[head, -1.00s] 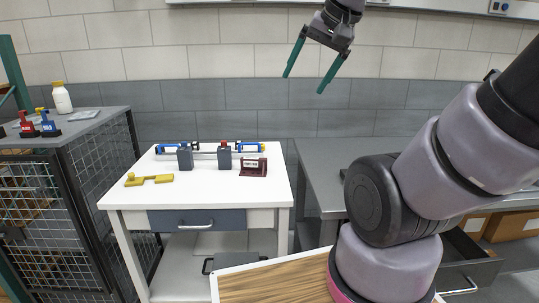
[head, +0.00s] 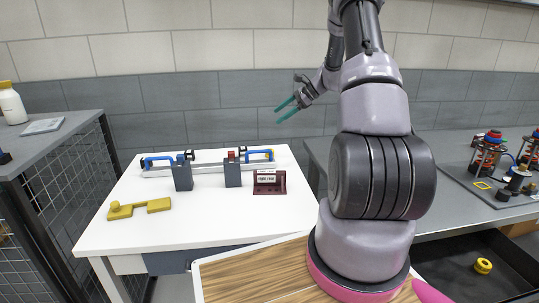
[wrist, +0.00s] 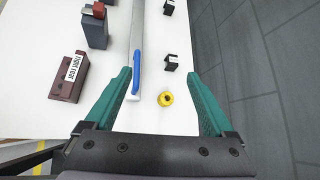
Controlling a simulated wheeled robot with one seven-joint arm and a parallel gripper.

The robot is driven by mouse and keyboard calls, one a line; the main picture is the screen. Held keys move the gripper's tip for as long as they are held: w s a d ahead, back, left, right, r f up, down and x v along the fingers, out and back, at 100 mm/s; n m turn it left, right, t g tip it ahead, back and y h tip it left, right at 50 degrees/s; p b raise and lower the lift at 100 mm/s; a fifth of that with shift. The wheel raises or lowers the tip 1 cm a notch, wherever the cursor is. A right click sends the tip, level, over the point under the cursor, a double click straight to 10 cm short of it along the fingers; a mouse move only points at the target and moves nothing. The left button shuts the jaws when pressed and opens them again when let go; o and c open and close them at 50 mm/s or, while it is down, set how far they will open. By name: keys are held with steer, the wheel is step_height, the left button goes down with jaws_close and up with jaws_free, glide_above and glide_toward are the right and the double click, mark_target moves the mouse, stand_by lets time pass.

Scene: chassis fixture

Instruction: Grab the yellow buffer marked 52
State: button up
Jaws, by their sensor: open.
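A small yellow ring with a dark centre (wrist: 165,99) lies on the white table near its edge in the wrist view. No number is readable on it. My gripper (head: 286,108) is open and empty above the back right of the white table (head: 230,222). In the wrist view its green fingers (wrist: 166,75) are spread wide on either side of the ring, apart from it. Another yellow ring (head: 483,266) lies in the dark drawer at lower right in the head view; its marking is unreadable too.
A rail with blue handles (wrist: 136,75) runs beside the ring, with a small black labelled block (wrist: 172,62) nearby. Two grey blocks (head: 183,176), a dark red labelled box (head: 269,182) and a yellow bar (head: 138,208) stand on the table. Its front is clear.

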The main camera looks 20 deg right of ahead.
mark_target(273, 150)
steer(key=w+d+f+m, duration=0.1)
steer(key=d+f, duration=0.1)
steer(key=f, duration=0.3)
steer(key=w+d+f+m+t, duration=0.1)
steer(key=d+f+m, duration=0.1)
steer(key=f, duration=0.3)
steer(key=w+d+f+m+t+y, duration=0.1)
steer(key=d+f, duration=0.2)
steer(key=f, duration=0.1)
steer(key=shift+d+f+m, duration=0.15)
steer(key=shift+f+m, duration=0.25)
steer(key=shift+f, duration=0.35)
steer(key=x, duration=0.4)
steer(key=shift+w+a+f, duration=0.1)
steer(key=shift+w+a, duration=0.1)
steer(key=shift+a, duration=0.05)
steer(key=x, duration=0.5)
steer(key=shift+w+a, duration=0.25)
steer(key=shift+w, duration=0.15)
steer(key=shift+c, duration=0.3)
jaws_close()
